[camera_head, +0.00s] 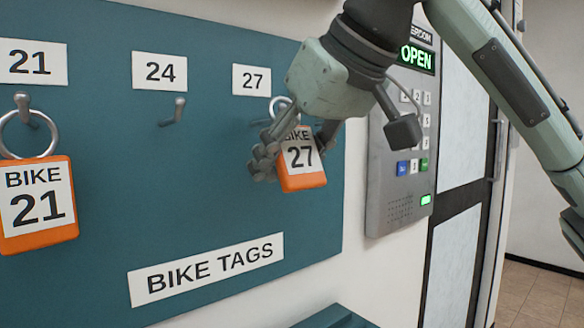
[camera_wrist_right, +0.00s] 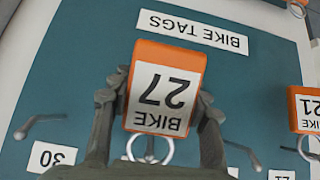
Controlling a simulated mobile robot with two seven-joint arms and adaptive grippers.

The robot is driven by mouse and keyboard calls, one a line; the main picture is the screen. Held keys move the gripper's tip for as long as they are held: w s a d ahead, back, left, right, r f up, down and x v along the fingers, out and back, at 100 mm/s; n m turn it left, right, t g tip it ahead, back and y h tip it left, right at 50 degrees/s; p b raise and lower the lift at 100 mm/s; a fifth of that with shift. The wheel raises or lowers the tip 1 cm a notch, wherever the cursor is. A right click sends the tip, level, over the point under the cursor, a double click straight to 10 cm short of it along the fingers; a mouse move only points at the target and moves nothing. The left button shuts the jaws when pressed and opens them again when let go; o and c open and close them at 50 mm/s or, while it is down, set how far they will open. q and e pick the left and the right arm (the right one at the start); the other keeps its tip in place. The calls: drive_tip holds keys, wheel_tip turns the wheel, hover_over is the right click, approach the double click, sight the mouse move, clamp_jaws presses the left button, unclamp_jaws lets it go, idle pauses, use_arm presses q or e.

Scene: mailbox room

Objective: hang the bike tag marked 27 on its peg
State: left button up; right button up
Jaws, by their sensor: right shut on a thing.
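My right gripper (camera_head: 294,150) is shut on the orange bike tag 27 (camera_head: 303,167), one finger on each side. The white face reading BIKE 27 shows between the fingers. The tag also shows in the right wrist view (camera_wrist_right: 165,92), upside down, with its metal ring (camera_wrist_right: 150,150) free of the fingers. In the head view the gripper partly covers the ring, just below the 27 label (camera_head: 251,80). The 27 peg (camera_head: 260,122) is partly hidden behind the gripper. I cannot tell whether the ring is around the peg or beside it. My left gripper is not in view.
Bike tag 21 (camera_head: 38,207) hangs by its ring at the left. The 24 peg (camera_head: 176,110) is empty. The teal board (camera_head: 120,180) carries a BIKE TAGS sign (camera_head: 206,268). A grey keypad panel (camera_head: 404,160) stands just right of the board, near my arm.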

drive_tip(key=shift+w+a, duration=0.15)
drive_tip(key=shift+w, duration=0.1)
drive_tip(key=shift+x, duration=1.05)
drive_tip(key=shift+s+f, duration=0.15)
drive_tip(key=o, duration=1.4)
drive_tip(key=shift+c, duration=0.2)
